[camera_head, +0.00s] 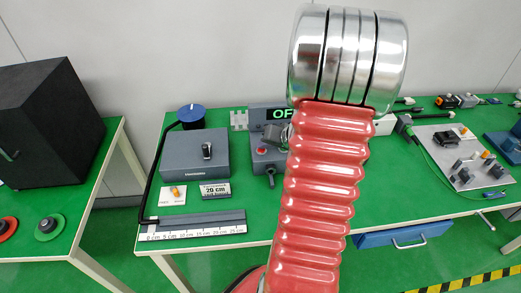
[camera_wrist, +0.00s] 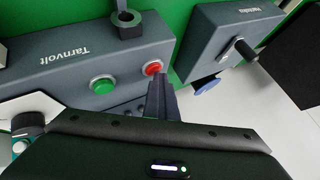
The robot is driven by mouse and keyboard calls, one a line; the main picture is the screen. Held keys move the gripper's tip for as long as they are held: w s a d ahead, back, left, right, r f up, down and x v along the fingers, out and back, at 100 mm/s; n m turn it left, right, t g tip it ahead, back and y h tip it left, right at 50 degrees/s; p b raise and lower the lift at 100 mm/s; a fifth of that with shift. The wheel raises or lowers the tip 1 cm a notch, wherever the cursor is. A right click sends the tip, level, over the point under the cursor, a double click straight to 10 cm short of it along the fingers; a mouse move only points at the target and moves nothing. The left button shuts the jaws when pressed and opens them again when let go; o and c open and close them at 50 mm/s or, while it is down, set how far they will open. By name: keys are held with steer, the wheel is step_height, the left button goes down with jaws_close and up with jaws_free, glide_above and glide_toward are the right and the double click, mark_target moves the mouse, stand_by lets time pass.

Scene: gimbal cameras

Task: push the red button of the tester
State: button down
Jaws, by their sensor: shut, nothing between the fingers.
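The tester is a grey box labelled Tarnvolt (camera_wrist: 50,68) in the wrist view, with a green button (camera_wrist: 103,87) and a red button (camera_wrist: 153,68) on its face. My gripper (camera_wrist: 161,80) is shut and empty. Its fingertips appear right beside the red button and overlap its lower right edge; I cannot tell whether they touch it. In the head view the tester (camera_head: 258,164) stands on the green table, its right part hidden behind my red arm. Its red button (camera_head: 262,150) shows there, and the green one is hidden.
A grey box with a black lever (camera_head: 207,150) stands left of the tester; it also shows in the wrist view (camera_wrist: 215,35). A dark lever with a ring (camera_wrist: 128,22) rises from the tester. A ruler (camera_head: 195,232) lies in front.

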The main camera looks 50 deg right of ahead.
mark_target(264, 152)
steer(key=shift+r, duration=0.4)
step_height(264, 152, up, 6)
steer(key=shift+f, duration=0.1)
stand_by(0.9)
steer(key=shift+m, duration=0.3)
